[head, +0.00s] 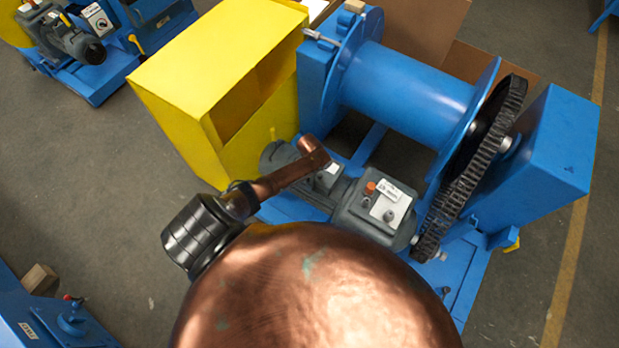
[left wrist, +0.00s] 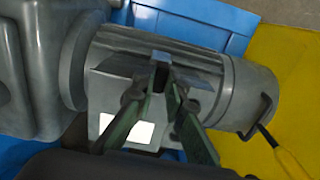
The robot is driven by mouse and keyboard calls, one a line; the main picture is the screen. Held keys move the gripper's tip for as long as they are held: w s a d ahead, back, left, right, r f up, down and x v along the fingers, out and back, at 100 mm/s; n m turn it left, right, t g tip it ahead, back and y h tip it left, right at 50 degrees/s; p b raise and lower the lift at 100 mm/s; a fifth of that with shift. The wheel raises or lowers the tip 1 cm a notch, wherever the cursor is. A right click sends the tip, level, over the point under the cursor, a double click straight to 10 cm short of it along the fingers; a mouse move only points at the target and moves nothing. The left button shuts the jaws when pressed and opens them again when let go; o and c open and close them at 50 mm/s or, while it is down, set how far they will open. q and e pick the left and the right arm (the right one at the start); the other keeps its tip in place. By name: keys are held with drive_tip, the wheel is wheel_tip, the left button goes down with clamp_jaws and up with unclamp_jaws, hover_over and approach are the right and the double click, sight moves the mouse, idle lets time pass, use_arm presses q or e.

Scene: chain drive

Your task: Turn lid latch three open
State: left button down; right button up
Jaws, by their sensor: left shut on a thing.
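A grey motor (head: 276,158) lies on the blue frame, with a terminal box on its side. The box lid (left wrist: 112,82) shows in the left wrist view, with a white label (left wrist: 125,128) below it. My left gripper (head: 318,160) is over this box, at the end of a copper-coloured arm. In the left wrist view its green fingers (left wrist: 162,78) come together at the lid's edge, shut on a small dark latch-like part (left wrist: 160,57). The fingers hide most of that part, so its angle and number cannot be told. My right gripper is not in view.
A yellow box housing (head: 215,80) stands close behind the motor. A blue winch drum (head: 410,95) and a black chain wheel (head: 470,180) are to the right. A gearbox (head: 375,205) with an orange knob sits next to the motor. A yellow handle (left wrist: 287,158) is near the fingers.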

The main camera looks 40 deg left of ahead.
use_arm(q)
drive_tip(key=m+p, duration=0.1)
drive_tip(key=m, duration=0.2)
drive_tip(key=shift+a+r+m+p, duration=0.1)
drive_tip(key=shift+m+p, duration=0.2)
drive_tip(key=shift+m, duration=0.1)
drive_tip(key=m, duration=0.4)
drive_tip(key=shift+a+m+p, duration=0.1)
drive_tip(key=shift+m+p, duration=0.2)
drive_tip(key=shift+p, duration=0.1)
drive_tip(key=m, duration=0.4)
drive_tip(key=shift+w+m, duration=0.1)
drive_tip(key=shift+m, duration=0.2)
drive_tip(key=m, duration=0.4)
drive_tip(key=shift+w+a+m+b, duration=0.1)
drive_tip(key=shift+w+m+b, duration=0.05)
drive_tip(key=shift+m+b, duration=0.25)
drive_tip(key=c, duration=2)
unclamp_jaws()
drive_tip(key=shift+o, duration=0.2)
